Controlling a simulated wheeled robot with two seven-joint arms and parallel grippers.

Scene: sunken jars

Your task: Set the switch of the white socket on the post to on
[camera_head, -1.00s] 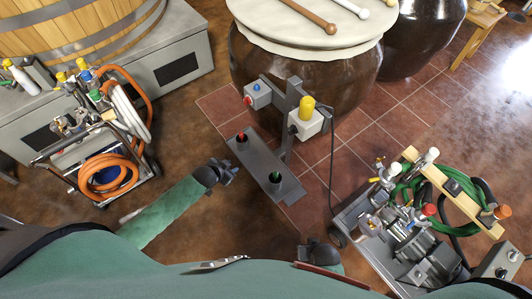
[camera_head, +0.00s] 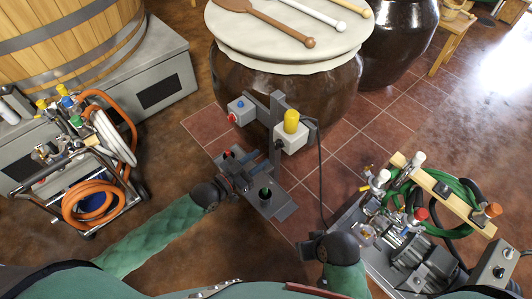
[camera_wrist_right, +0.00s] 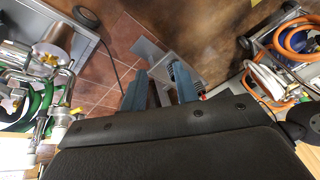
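The white socket (camera_head: 292,137) is on the right side of the grey post (camera_head: 278,105), with a yellow plug (camera_head: 291,121) upright on top. Its switch cannot be made out at this size. My left gripper (camera_head: 243,170) is over the post's base plate, below and left of the socket and apart from it. It looks open and empty. My right gripper (camera_head: 308,247) is low in the head view, below the socket. In the right wrist view its two fingers (camera_wrist_right: 160,88) are apart with nothing between them.
A grey box (camera_head: 241,110) with blue and red buttons is on the post's left side. The base plate (camera_head: 284,207) has cup-like holders. A large brown jar (camera_head: 290,80) stands behind. A hose cart (camera_head: 85,170) is left, pump equipment (camera_head: 405,235) right. A black cable hangs beside the socket.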

